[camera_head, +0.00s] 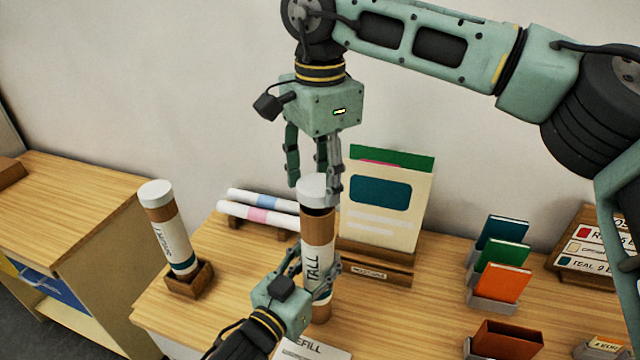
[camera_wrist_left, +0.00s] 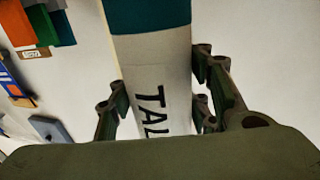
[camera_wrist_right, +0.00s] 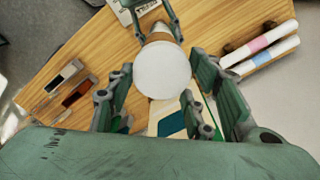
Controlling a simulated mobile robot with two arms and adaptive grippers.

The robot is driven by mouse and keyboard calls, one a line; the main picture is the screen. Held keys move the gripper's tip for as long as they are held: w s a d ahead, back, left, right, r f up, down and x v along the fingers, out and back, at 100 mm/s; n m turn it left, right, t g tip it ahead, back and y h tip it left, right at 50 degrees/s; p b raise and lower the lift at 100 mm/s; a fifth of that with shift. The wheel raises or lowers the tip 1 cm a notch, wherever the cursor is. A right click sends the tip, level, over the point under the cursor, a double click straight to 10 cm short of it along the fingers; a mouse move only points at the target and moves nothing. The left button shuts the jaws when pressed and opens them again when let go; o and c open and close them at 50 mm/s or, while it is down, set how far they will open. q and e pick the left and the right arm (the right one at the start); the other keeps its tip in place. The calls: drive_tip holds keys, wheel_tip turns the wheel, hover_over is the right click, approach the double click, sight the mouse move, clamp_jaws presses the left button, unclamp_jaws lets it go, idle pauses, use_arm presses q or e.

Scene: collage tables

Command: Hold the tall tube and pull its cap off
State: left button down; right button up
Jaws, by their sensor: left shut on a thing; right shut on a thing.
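The tall tube (camera_head: 318,236), brown and white with the label "TALL", stands upright near the middle of the table. My left gripper (camera_head: 316,275) is shut around its lower body from the front left; the left wrist view shows the tube (camera_wrist_left: 152,60) between the fingers. The white cap (camera_head: 313,188) is at the tube's top, with a dark band beneath it; I cannot tell whether this is a gap or shadow. My right gripper (camera_head: 313,182) comes from above and is shut on the cap, which appears round in the right wrist view (camera_wrist_right: 162,70).
Another white-capped tube (camera_head: 165,232) leans in a wooden holder (camera_head: 188,282) on the left. Rolled papers (camera_head: 262,206) lie on a rack behind. A card stand (camera_head: 385,262) is just right of the tube, and colored books (camera_head: 503,258) stand farther right.

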wheel_tip(320, 180, up, 2)
drive_tip(key=shift+r, duration=0.15)
use_arm(q)
drive_tip(key=c, duration=0.8)
unclamp_jaws()
drive_tip(key=shift+c, duration=0.2)
drive_tip(key=shift+s, duration=0.1)
use_arm(e)
drive_tip(key=shift+s, duration=0.1)
use_arm(q)
drive_tip(key=v, duration=1.2)
